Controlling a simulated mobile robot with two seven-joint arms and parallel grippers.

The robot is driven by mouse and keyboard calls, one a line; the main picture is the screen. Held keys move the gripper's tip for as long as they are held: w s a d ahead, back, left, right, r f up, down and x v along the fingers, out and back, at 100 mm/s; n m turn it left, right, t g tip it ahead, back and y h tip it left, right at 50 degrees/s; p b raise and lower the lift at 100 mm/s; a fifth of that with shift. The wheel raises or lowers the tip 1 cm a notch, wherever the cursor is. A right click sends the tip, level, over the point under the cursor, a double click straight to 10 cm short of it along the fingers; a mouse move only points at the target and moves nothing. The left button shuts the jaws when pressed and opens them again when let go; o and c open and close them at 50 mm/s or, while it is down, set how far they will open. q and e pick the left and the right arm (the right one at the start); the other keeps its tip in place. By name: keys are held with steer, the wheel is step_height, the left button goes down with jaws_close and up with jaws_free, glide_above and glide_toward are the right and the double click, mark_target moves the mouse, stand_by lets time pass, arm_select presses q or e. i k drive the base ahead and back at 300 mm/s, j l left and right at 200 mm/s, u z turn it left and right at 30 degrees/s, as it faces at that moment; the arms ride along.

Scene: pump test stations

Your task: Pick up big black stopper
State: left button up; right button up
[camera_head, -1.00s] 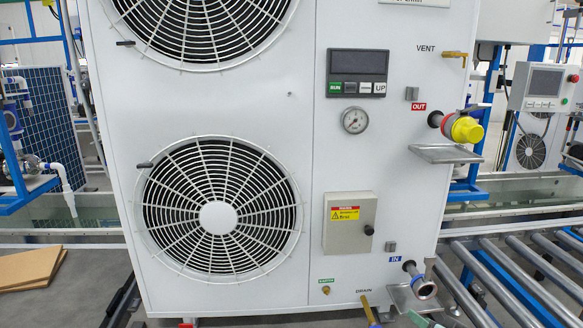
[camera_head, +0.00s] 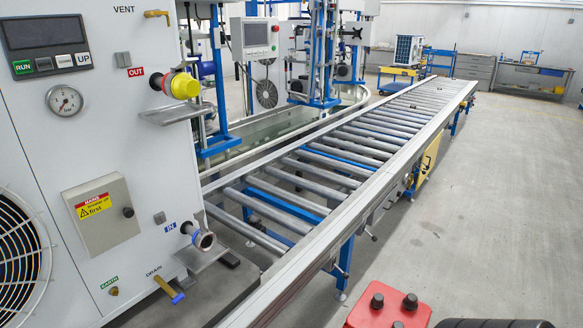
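Several black knob-like pieces (camera_head: 377,300) stand on a red box or tray (camera_head: 362,316) at the bottom edge. They could be stoppers, but I cannot tell whether the big black stopper is among them. Neither of my grippers is in view.
The white pump unit (camera_head: 120,150) fills the left side, with a yellow-capped OUT port (camera_head: 184,86), an open IN port (camera_head: 203,240) and a drain valve (camera_head: 167,287). A roller conveyor (camera_head: 330,165) runs to the back right. The floor (camera_head: 480,190) at right is clear.

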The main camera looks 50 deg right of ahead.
mark_target(411, 304)
steer(key=z, duration=2.5)
steer(key=i+j, duration=0.1)
steer(key=i, duration=0.05)
